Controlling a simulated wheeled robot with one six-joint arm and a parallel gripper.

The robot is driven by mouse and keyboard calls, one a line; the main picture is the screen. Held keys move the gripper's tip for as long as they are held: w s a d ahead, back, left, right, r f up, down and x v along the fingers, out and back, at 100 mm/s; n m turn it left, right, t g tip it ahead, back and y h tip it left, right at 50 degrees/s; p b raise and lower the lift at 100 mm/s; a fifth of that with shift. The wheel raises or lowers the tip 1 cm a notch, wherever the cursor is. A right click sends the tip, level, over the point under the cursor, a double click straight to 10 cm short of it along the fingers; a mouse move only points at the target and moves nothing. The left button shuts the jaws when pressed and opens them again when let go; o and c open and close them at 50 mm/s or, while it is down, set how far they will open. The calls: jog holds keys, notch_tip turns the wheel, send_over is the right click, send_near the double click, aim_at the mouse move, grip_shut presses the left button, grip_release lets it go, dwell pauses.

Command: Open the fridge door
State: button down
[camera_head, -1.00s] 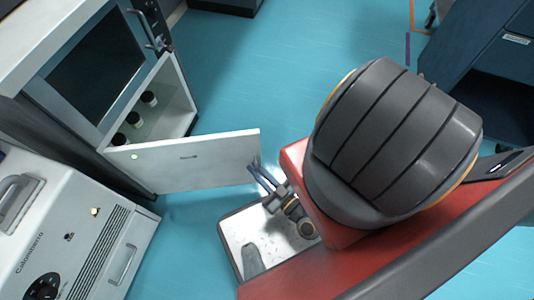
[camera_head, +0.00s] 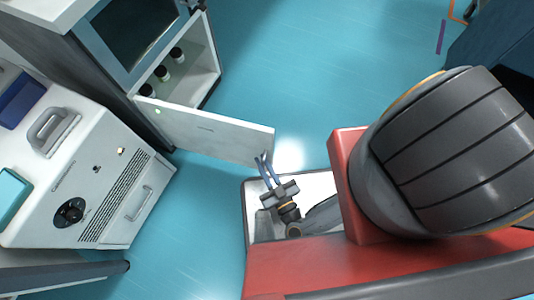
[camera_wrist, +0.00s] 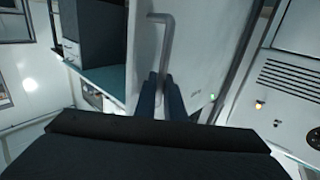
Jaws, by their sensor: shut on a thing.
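The fridge (camera_head: 205,55) is a low cabinet at the upper left of the head view, with a dark glass panel on top of its white compartment. Its white door (camera_head: 205,130) stands open, swung out to the right. My gripper (camera_head: 262,160) is at the door's outer face near its free end. In the wrist view, the grey bar handle (camera_wrist: 163,45) runs down between my dark fingers (camera_wrist: 160,95), which are shut on it. The white door face (camera_wrist: 200,50) lies behind the handle. The handle is too small to make out in the head view.
Several dark bottles (camera_head: 162,73) with white labels stand inside the fridge. A white instrument (camera_head: 95,180) with a dial and vents stands at the lower left, near the hinge side. A dark cabinet (camera_head: 500,50) is at the upper right. The blue floor (camera_head: 310,70) between is clear.

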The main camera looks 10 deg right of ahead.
jog(key=shift+a+r, duration=0.1)
jog(key=shift+a, duration=0.05)
jog(key=c, duration=2.1)
grip_release()
